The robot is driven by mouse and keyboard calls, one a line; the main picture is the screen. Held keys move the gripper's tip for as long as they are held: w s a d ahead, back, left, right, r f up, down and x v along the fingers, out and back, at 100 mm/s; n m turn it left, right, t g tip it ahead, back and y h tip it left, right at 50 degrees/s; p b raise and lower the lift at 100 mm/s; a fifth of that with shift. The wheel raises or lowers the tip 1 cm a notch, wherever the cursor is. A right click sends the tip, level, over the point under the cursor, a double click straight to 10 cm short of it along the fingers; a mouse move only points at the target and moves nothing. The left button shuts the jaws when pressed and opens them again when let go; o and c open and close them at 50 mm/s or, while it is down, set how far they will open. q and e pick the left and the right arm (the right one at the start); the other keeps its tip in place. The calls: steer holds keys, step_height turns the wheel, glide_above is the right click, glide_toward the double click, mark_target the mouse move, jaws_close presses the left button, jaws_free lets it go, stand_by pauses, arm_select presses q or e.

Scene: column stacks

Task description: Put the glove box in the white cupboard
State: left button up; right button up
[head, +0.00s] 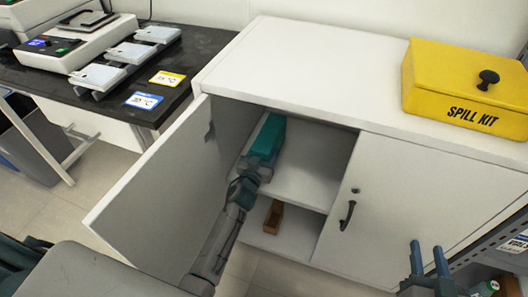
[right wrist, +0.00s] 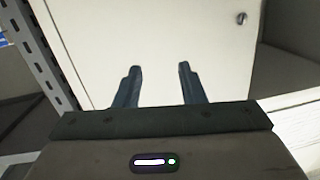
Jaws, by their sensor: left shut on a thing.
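The white cupboard (head: 300,75) stands ahead with its left door (head: 165,185) swung open and its right door (head: 415,205) closed. My left gripper (head: 262,160) reaches into the open left side at the upper shelf (head: 305,175). It is shut on a teal box (head: 269,137), which looks like the glove box; its underside and contact with the shelf cannot be told. My right gripper (head: 429,262) is open and empty in front of the closed right door. In the right wrist view, its two fingers (right wrist: 157,85) stand apart before a white panel.
A brown object (head: 273,217) sits in the lower compartment. A yellow spill kit box (head: 466,88) stands on the cupboard top. A dark bench (head: 110,85) with column equipment is at left. A grey metal rack (head: 495,245) stands at lower right. The upper shelf has free room right of the teal box.

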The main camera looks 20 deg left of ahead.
arm_select(q)
steer(key=o, duration=1.3)
arm_select(e)
steer(key=shift+r, duration=0.15)
arm_select(q)
steer(key=shift+s, duration=0.15)
steer(key=s+p, duration=0.1)
steer(key=s, duration=0.4)
steer(key=shift+s+a, duration=0.15)
steer(key=shift+s, duration=3.25)
arm_select(e)
steer(key=shift+s+a+f+g, duration=0.1)
steer(key=shift+s+f+g, duration=0.4)
steer(key=shift+f, duration=0.35)
steer(key=shift+s+a+f+g, duration=0.1)
steer(key=shift+s+f+g, duration=0.4)
steer(key=shift+f, duration=0.4)
steer(key=shift+s+a+f+g, duration=0.1)
steer(key=shift+s+f+g, duration=0.25)
steer(key=shift+f+g, duration=0.4)
steer(key=shift+f, duration=0.1)
